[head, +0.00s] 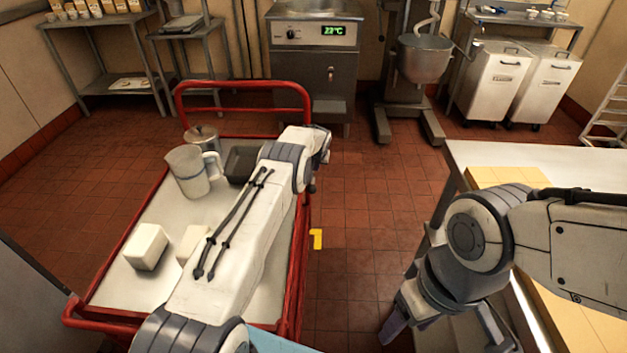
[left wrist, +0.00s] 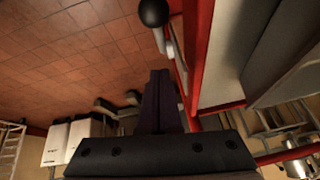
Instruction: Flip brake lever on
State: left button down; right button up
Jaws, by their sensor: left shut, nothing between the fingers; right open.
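The red-framed cart (head: 177,94) stands at left in the head view. Its red rail (left wrist: 196,50) also shows in the left wrist view. A round black knob (left wrist: 153,12), probably the brake lever's end, shows at the top of the left wrist view, beside the rail; most of its shaft is hidden. My left gripper (left wrist: 160,75) is shut and empty, its fingers pointing toward the knob with a visible gap. In the head view my left arm covers the cart's right side and hides these fingertips. My right gripper (head: 440,335) is open and empty, low beside the right table.
On the cart are a pitcher (head: 191,172), a metal canister (head: 202,139), a dark tray (head: 240,160) and pale blocks (head: 147,246). A yellow mark (head: 316,239) shows beside the cart. The right table (head: 500,155) bounds the clear tiled floor (head: 365,210).

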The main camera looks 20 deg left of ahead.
pick_arm(q)
jog(key=shift+s+f+p, duration=1.3)
jog(key=shift+s+f, duration=0.05)
jog(key=shift+f, duration=0.2)
pick_arm(e)
notch_tip(320, 180, up, 2)
jog(key=shift+r, duration=0.2)
pick_arm(q)
jog(key=shift+f, duration=0.1)
pick_arm(e)
jog(key=shift+f, duration=0.1)
